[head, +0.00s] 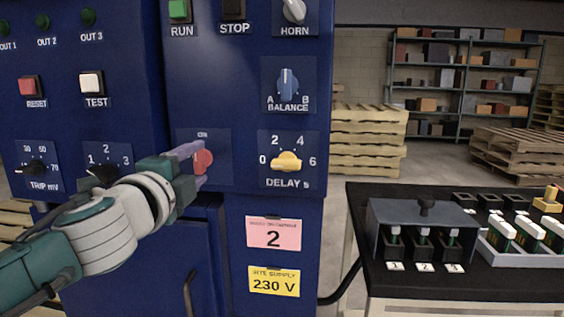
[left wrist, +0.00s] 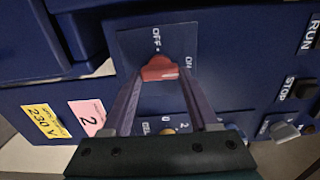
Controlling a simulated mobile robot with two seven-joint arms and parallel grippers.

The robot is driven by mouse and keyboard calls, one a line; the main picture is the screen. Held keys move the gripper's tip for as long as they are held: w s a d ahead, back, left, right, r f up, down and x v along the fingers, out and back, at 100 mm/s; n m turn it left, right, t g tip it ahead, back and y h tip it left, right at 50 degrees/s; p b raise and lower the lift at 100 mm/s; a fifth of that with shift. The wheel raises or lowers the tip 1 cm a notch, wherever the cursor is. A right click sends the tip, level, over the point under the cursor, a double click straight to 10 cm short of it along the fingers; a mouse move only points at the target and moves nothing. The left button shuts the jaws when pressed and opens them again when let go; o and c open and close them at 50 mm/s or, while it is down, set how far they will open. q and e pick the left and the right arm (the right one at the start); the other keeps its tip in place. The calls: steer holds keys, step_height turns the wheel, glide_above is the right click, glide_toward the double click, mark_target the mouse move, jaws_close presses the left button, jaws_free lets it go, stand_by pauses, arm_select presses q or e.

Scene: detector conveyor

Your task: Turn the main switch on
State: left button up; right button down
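The main switch is a red rotary knob (head: 203,161) on a dark blue panel plate. In the left wrist view the red knob (left wrist: 159,69) lies between OFF and ON labels, with a pale mark toward its right end; its exact setting is hard to tell. My left gripper (head: 198,164) is at the knob, with one finger above and one below it in the head view. In the left wrist view the left gripper (left wrist: 160,78) has its fingertips on either side of the knob, apart from each other. Firm contact cannot be made out. My right gripper is not in view.
A yellow DELAY knob (head: 287,161) and a blue BALANCE knob (head: 288,84) sit to the right of the switch. RESET (head: 31,86) and TEST (head: 91,83) buttons are to the left. A black-topped table (head: 470,287) stands at the right.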

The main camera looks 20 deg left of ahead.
arm_select(q)
steer(key=o, duration=0.5)
steer(key=shift+c, duration=0.2)
steer(key=shift+s+d, duration=0.15)
steer(key=shift+s, duration=0.4)
steer(key=v, duration=0.8)
steer(key=shift+s+p, duration=0.3)
steer(key=shift+s, duration=0.1)
